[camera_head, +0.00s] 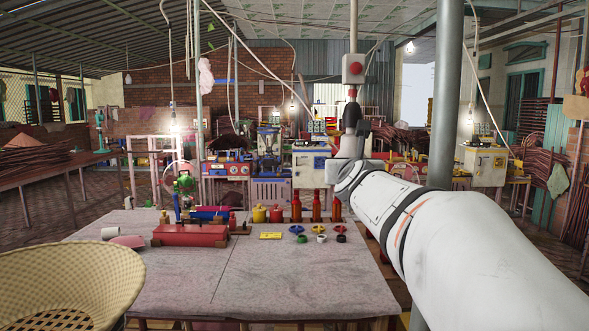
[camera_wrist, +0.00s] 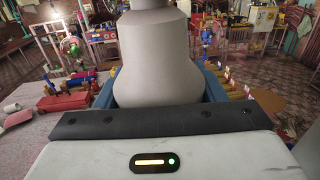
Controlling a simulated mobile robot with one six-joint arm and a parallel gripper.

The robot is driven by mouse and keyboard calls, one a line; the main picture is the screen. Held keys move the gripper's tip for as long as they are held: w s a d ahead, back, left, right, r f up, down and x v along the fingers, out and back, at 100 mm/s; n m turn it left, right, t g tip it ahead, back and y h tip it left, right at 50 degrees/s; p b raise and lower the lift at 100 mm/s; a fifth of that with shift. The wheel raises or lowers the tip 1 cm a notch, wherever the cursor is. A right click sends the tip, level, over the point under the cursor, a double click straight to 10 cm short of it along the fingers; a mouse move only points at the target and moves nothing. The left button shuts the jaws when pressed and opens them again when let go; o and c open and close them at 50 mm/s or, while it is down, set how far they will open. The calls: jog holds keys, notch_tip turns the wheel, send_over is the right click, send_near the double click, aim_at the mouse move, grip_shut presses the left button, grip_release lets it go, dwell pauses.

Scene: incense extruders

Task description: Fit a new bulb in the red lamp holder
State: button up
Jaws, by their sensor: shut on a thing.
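My gripper (camera_wrist: 160,92) is shut on a pale grey-white bulb (camera_wrist: 157,62). The bulb fills the middle of the wrist view between the blue fingers, and its narrower part points away from the palm. In the head view my gripper (camera_head: 350,122) is raised above the back right of the table. A small red piece (camera_head: 352,93), seemingly the red lamp holder, hangs just above it under a grey box with a red disc. The bulb cannot be made out clearly in the head view, so I cannot tell whether it touches the holder.
The grey table (camera_head: 290,275) carries a red machine (camera_head: 190,235), several red bottles and small coloured rings (camera_head: 302,239). A woven basket (camera_head: 70,280) is at the front left. A grey post (camera_head: 446,95) stands right of my gripper. The table's front is clear.

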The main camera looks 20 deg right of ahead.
jog(key=b, duration=0.2)
jog(key=shift+r+y+b, duration=0.1)
jog(key=shift+y+b, duration=0.2)
dwell(0.3)
jog(key=o, duration=1.1)
jog(key=shift+a, duration=0.1)
